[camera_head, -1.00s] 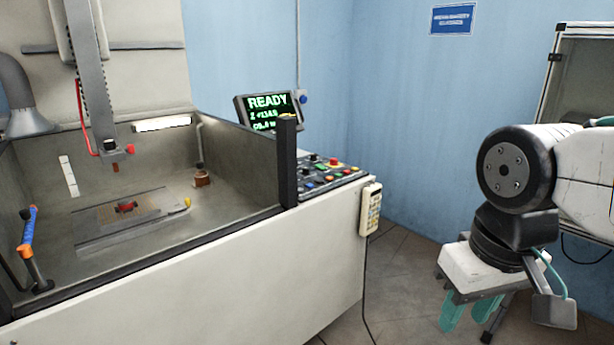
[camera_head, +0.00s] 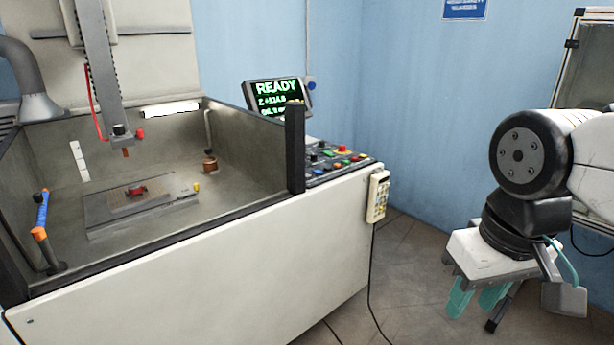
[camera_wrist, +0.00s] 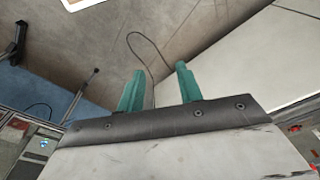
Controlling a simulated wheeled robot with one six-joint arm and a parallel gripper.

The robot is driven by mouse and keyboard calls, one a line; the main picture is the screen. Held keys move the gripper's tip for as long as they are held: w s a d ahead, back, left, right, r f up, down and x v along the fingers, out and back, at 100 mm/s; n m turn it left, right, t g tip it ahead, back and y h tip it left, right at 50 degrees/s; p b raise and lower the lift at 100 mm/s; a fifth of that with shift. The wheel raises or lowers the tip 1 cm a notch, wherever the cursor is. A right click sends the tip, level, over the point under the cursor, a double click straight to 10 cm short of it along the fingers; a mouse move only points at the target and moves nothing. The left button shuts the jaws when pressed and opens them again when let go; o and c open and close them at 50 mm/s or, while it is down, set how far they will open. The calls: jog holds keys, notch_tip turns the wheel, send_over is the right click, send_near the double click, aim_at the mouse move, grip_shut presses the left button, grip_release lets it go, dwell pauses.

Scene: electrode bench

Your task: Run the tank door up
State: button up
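The tank (camera_head: 250,150) is a grey open basin at the left of the head view, with a dark front rim and a plain white front face (camera_head: 230,265). Its inside shows over the front rim. No raised front door shows; I cannot tell which part is the door. A dark post (camera_head: 295,148) stands at the tank's near right corner. My gripper (camera_head: 476,301) hangs pointing down at the right, apart from the tank. Its teal fingers are apart and empty; they also show in the wrist view (camera_wrist: 160,88).
A control panel (camera_head: 340,163) with coloured buttons and a READY screen (camera_head: 277,97) stand right of the tank. A yellowish pendant (camera_head: 378,196) hangs at the machine's corner, its cable trailing to the floor. Tiled floor (camera_head: 425,265) lies clear between machine and gripper.

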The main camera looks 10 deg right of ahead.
grip_shut()
dwell(1.5)
